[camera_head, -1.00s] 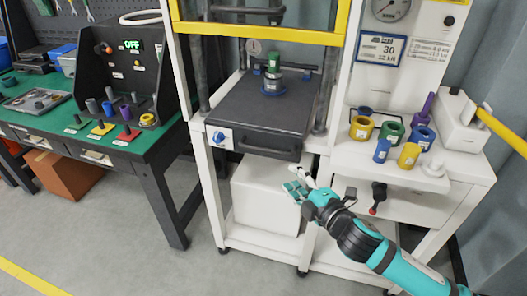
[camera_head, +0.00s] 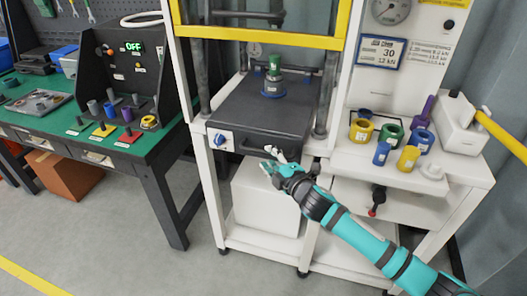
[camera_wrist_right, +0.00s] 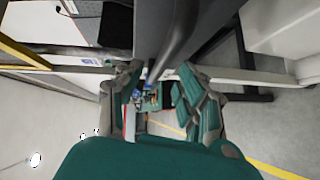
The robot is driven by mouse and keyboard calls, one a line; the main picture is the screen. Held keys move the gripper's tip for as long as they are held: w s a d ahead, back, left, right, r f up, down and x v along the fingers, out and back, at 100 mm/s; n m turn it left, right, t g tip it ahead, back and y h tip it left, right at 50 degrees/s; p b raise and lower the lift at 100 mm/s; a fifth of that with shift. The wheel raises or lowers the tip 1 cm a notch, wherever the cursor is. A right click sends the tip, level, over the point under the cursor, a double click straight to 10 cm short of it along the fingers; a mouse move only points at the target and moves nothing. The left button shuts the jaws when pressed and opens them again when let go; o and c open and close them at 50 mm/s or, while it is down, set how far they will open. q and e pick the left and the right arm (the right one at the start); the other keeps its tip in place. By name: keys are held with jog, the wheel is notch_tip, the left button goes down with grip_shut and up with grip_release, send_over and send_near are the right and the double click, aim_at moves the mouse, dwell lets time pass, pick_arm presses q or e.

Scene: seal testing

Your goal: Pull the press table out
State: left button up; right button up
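The press table (camera_head: 252,112) is a dark grey slab in the press frame, with a blue knob at its front left. A dark bar handle (camera_head: 254,150) runs along its front face, and in the right wrist view the handle (camera_wrist_right: 177,48) reaches down toward the space between the fingers. My right gripper (camera_head: 272,160) is at the right part of the handle, just in front of it. The right wrist view shows its fingers (camera_wrist_right: 158,100) spread apart. I cannot tell whether they touch the handle. A green and grey part on a blue ring (camera_head: 274,78) stands on the table. My left gripper is not in view.
A white box (camera_head: 268,203) sits on the shelf below the press table. Coloured rings and cylinders stand on the white side counter (camera_head: 350,152) at right. A green-topped bench (camera_head: 150,150) stands at left. The floor (camera_head: 130,235) in front is clear.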

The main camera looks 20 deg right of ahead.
aim_at(265, 154)
jog(key=shift+x, duration=2.3)
jog(key=shift+c, duration=0.3)
grip_shut()
